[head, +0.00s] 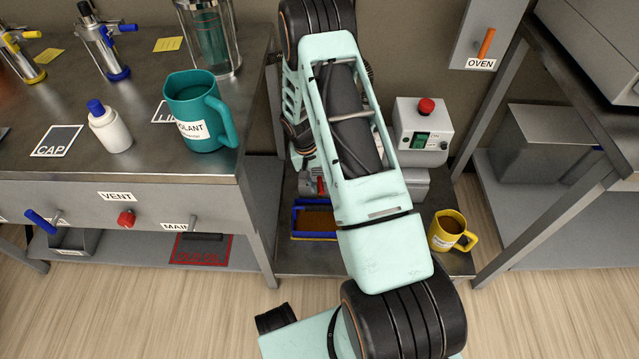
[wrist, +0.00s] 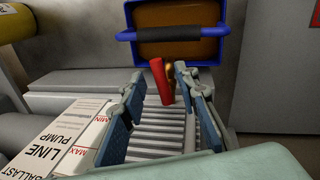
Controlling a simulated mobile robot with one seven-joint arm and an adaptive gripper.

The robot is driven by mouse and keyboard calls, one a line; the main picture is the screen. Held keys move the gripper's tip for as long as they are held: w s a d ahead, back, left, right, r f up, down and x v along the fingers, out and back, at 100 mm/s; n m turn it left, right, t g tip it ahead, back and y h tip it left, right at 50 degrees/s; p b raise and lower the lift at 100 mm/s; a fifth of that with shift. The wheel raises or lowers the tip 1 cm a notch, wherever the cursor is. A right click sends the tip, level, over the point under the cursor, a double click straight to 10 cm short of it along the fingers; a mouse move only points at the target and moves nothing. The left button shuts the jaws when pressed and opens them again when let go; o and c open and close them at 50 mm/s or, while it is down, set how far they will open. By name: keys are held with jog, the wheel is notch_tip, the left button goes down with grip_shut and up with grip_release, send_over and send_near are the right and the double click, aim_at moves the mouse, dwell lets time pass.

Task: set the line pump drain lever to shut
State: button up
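The line pump's grey ribbed body and its LINE PUMP label (wrist: 50,148) show in the wrist view. The red drain lever (wrist: 159,80) stands up at a slant from a brass-coloured fitting, in front of the blue tray. My gripper (wrist: 159,77) is open, with one finger on each side of the red lever near the tips. The lever appears closer to the right finger; I cannot tell whether it touches. In the head view a red lever (head: 321,186) shows at the pump's left end. My arm covers much of the pump there, and my gripper is hidden.
A blue tray (wrist: 128,52) with brown contents lies just beyond the lever. A yellow mug (head: 444,233) stands right of the pump. A control box (head: 405,122) with a red button is behind. Benches flank the low shelf on both sides.

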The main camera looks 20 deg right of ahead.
jog(key=shift+c, duration=0.4)
grip_shut()
jog(key=shift+n, duration=0.3)
jog(key=shift+s+d+n, duration=0.1)
jog(key=shift+d+n, duration=0.3)
jog(key=shift+n, duration=0.8)
jog(key=shift+w+d+n+t+y+p, duration=0.25)
jog(key=shift+d+n+t+p, duration=0.25)
jog(key=shift+n, duration=1.65)
jog(key=shift+w+d+n+t+y+p, duration=0.25)
jog(key=shift+d+n+p, duration=0.35)
jog(key=shift+n, duration=1.6)
jog(key=shift+w+d+n+t+y+p, duration=0.2)
jog(key=shift+d+n+t+p, duration=0.35)
jog(key=shift+n, duration=1.6)
jog(key=shift+a, duration=0.15)
